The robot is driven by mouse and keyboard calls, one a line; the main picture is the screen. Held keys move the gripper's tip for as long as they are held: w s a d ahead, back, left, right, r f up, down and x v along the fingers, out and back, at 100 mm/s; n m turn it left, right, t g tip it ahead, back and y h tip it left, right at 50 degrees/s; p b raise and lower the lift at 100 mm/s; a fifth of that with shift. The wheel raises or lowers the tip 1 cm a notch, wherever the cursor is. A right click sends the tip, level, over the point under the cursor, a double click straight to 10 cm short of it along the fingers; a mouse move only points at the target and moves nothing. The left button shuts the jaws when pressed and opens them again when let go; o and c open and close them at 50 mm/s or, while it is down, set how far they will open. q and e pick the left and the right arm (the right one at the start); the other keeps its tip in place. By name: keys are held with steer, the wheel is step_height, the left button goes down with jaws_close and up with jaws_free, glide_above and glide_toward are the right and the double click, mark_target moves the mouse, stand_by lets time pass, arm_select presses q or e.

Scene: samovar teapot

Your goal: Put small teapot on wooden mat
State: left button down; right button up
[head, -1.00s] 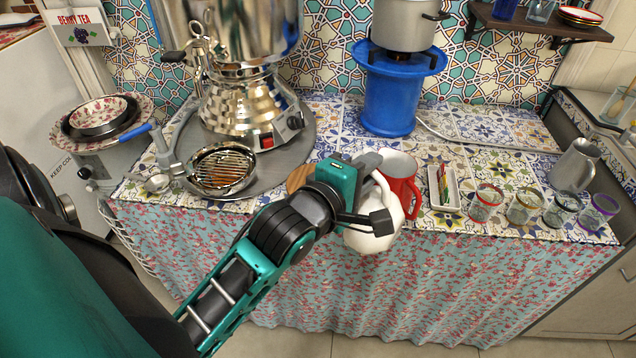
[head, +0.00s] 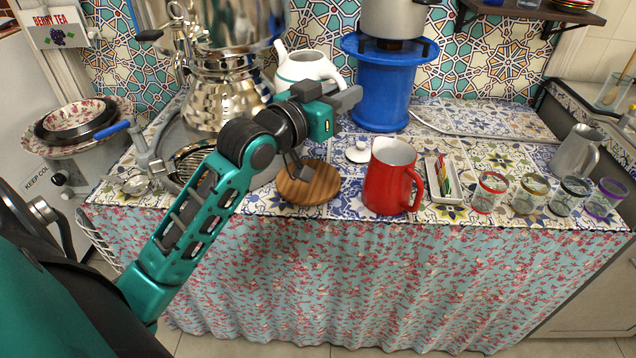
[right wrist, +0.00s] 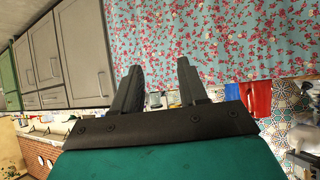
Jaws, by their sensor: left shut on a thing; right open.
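The small teapot (head: 306,68) is white with a thin dark band. In the head view it is up beyond my left gripper (head: 332,94), which is shut on it. It is held above the counter, its spout to the left and its top open. The gripper and forearm hide its lower part. The round wooden mat (head: 318,187) lies bare on the counter near the front edge, below the left gripper, partly behind my arm. A small white lid (head: 359,152) lies on the counter behind the mat. My right gripper (right wrist: 156,82) is open and empty in the right wrist view.
A red pitcher (head: 389,178) stands close to the right of the mat. The metal samovar (head: 222,95) is at the left, and a blue stand (head: 381,88) with a pot is behind. Several glasses (head: 489,193) and a white tray (head: 455,190) are further right.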

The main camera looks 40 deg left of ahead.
arm_select(q)
step_height(320, 180, down, 19)
steer(key=b, duration=0.5)
arm_select(e)
steer(key=shift+w+a+f+y, duration=0.15)
steer(key=shift+w+a+f, duration=0.15)
steer(key=shift+a+f, duration=0.3)
steer(key=shift+w+a+f+y, duration=0.15)
steer(key=shift+w+a+f, duration=0.2)
steer(key=shift+f, duration=0.3)
steer(key=shift+s, duration=0.1)
arm_select(q)
steer(key=c, duration=1)
jaws_free()
steer(key=shift+f, duration=0.2)
arm_select(e)
steer(key=shift+f, duration=0.15)
